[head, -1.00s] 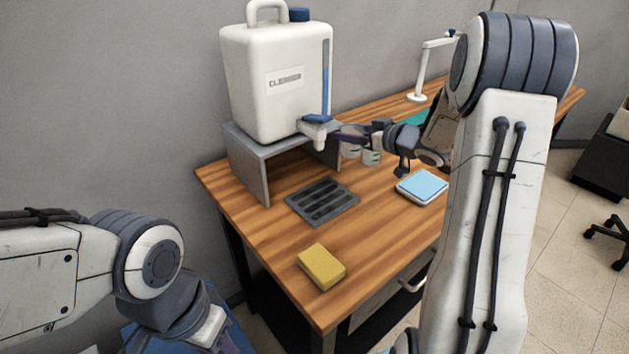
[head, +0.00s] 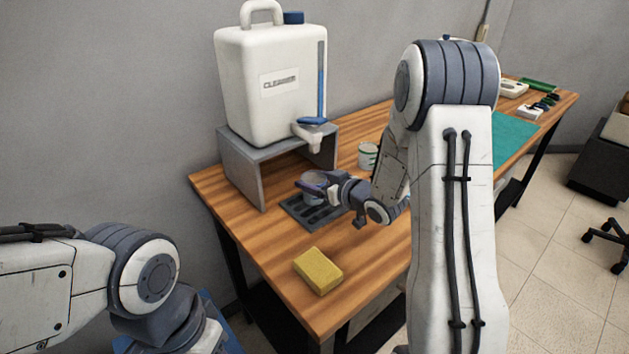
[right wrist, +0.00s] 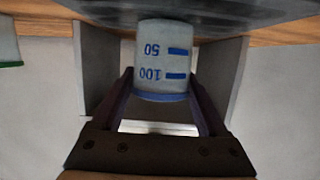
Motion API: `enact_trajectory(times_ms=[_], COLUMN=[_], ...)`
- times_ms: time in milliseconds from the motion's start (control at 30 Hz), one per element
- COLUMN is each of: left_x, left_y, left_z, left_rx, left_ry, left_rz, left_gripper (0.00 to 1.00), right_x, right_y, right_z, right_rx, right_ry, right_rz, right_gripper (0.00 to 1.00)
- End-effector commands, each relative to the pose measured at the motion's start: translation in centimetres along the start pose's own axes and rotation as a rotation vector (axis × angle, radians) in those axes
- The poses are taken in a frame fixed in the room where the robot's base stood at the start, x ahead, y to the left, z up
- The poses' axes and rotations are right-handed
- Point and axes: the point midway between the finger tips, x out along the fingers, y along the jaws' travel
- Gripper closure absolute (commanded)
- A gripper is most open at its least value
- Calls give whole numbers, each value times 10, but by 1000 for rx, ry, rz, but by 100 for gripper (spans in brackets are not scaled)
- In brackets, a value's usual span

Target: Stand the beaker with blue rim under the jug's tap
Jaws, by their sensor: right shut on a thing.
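The beaker with blue rim (head: 313,181) is held in my right gripper (head: 311,188), above the dark slotted drip tray (head: 289,204). In the right wrist view the beaker (right wrist: 163,55) shows blue 50 and 100 marks, upside down in the picture, with its blue rim between the fingers. I cannot tell whether its base touches the tray. The white jug (head: 262,105) sits on a grey stand (head: 245,180). Its tap (head: 310,134), with a blue lever, is above and behind the beaker. My left gripper is out of view; only its arm shows.
A green-rimmed beaker (head: 367,154) stands on the wooden table (head: 265,228) behind my right arm. A yellow sponge (head: 318,270) lies near the front edge. A green mat (head: 513,138) lies at right. The grey stand's legs (right wrist: 221,78) flank the beaker in the wrist view.

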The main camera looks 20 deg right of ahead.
Motion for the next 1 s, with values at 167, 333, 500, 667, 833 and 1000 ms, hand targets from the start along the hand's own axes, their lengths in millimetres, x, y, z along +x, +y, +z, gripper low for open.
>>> enact_trajectory(times_ms=[167, 333, 500, 667, 833, 1000], left_x=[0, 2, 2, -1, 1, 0], left_y=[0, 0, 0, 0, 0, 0], left_z=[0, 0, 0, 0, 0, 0], left_rx=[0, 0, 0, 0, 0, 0], left_ry=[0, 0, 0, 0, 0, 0], left_rz=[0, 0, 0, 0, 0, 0], left_gripper=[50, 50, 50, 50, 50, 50], right_x=[0, 1, 1, -3, -31, -69], right_y=[0, 0, 0, 1, 2, 2], right_z=[0, 2, 1, -2, -1, -2], right_rx=[0, 0, 0, 0, 1, 1], right_ry=[1, 1, 1, 1, 2, 2], right_rz=[0, 0, 0, 1, 6, 6], right_gripper=[86, 0, 0, 0, 0, 0])
